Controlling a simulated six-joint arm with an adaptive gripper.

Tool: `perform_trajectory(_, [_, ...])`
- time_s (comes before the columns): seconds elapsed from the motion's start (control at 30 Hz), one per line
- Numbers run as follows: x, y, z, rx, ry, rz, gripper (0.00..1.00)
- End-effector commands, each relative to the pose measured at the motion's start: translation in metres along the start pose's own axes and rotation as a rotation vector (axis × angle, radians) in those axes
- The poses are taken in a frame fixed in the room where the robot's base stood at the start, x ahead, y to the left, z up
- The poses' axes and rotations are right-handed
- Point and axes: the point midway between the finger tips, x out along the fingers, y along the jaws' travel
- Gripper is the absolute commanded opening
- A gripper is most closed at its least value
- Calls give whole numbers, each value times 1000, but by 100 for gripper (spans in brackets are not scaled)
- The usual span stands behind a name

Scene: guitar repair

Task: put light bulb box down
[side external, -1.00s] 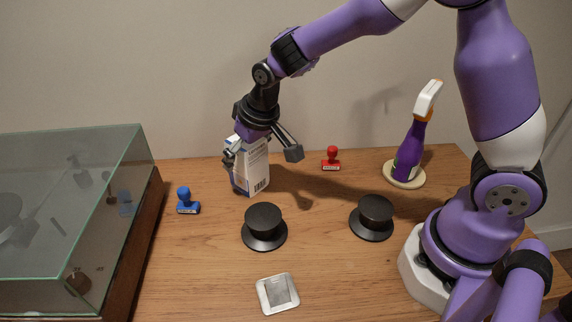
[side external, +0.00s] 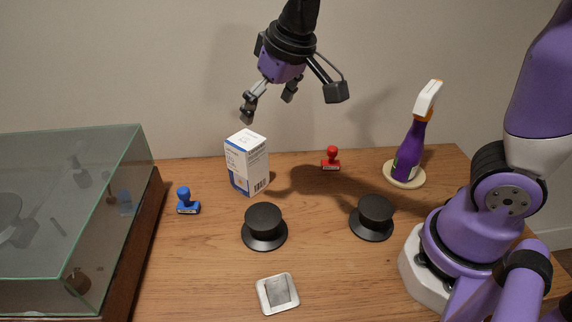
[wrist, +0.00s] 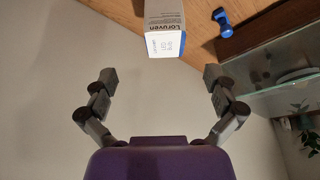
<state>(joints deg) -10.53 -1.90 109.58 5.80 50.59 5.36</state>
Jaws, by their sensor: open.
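The light bulb box (side external: 246,163), white with blue print, stands upright on the wooden table near the wall. In the wrist view, the box (wrist: 165,28) shows its printed top, beyond the fingertips and between them. My gripper (side external: 292,104) is open and empty, above the box and to its right in the side view, apart from it. In the wrist view, the gripper's fingers (wrist: 160,78) are spread wide with nothing between them.
A blue stamp (side external: 187,201) is left of the box, beside a glass-covered case (side external: 70,215). Black knobs (side external: 264,228) (side external: 372,217) stand in front. A red stamp (side external: 331,159) and a spray bottle (side external: 411,147) are to the right. A small metal tray (side external: 265,297) lies at the front.

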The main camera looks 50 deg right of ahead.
Motion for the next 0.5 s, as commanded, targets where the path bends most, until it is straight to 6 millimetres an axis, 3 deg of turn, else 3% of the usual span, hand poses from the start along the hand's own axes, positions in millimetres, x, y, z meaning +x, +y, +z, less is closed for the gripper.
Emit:
perform_trajectory(0.2, [-38, 30, 61, 6, 61, -1, 100])
perform_trajectory(0.4, [-45, 42, 109, 2, 102, 3, 100])
perform_trajectory(0.5, [-44, 43, 119, -1, 110, 4, 100])
